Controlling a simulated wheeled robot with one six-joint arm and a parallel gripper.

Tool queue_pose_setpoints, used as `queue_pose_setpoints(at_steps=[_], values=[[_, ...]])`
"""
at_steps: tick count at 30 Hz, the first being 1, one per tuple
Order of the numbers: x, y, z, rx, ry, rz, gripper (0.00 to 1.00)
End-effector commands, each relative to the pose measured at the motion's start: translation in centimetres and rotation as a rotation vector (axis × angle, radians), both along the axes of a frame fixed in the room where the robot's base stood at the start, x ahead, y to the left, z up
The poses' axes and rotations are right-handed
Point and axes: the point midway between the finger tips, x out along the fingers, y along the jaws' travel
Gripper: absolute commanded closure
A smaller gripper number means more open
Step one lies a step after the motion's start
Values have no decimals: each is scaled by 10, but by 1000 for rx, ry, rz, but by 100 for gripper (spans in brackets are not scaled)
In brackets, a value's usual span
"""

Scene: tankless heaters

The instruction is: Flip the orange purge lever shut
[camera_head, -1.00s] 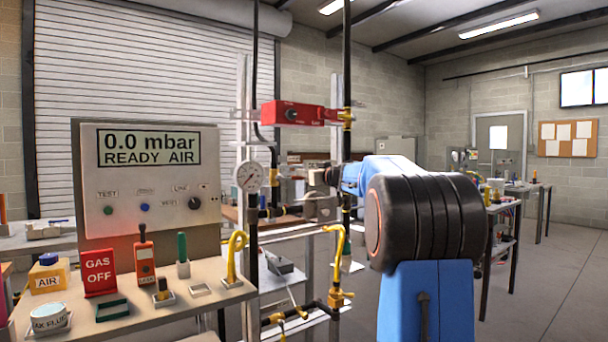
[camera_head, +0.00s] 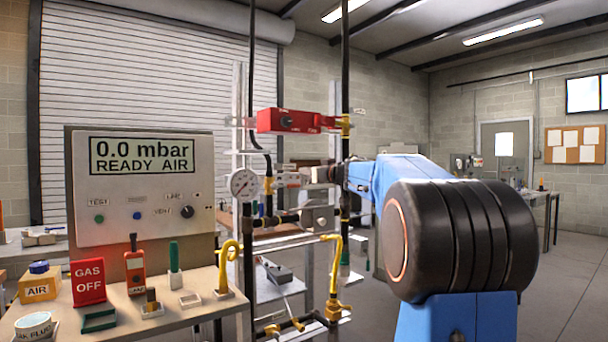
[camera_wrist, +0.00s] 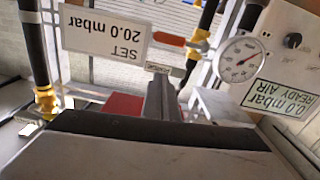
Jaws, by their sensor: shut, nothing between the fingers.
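The orange lever (camera_wrist: 169,39) shows in the wrist view, which is upside down. It lies sideways, with one end at a brass valve (camera_wrist: 199,41) beside the round gauge (camera_wrist: 239,60). In the head view the brass valve (camera_head: 268,186) sits on the pipe right of the gauge (camera_head: 242,184); the lever is too small to make out clearly there. My gripper (camera_wrist: 160,82) is shut and empty, its fingers pointing toward the lever area with a visible gap in the picture. In the head view my gripper (camera_head: 308,174) is right of the valve.
A "SET 20.0 mbar" plate (camera_wrist: 105,34) hangs close by the lever. A red box (camera_head: 290,120) is above on the pipe rack, and a black vertical pipe (camera_head: 345,90) stands close to my arm. The panel (camera_head: 145,190) and cluttered bench (camera_head: 205,312) are left.

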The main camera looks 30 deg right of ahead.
Motion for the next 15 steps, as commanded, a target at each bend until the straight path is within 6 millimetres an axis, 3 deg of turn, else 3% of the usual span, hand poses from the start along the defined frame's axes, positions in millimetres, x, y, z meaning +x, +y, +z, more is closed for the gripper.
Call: queue_pose_setpoints(at_steps=[9, 15], values=[[-49, -2, -1, 0, 0, -1, 100], [-64, -2, -1, 0, 0, 1, 100]])
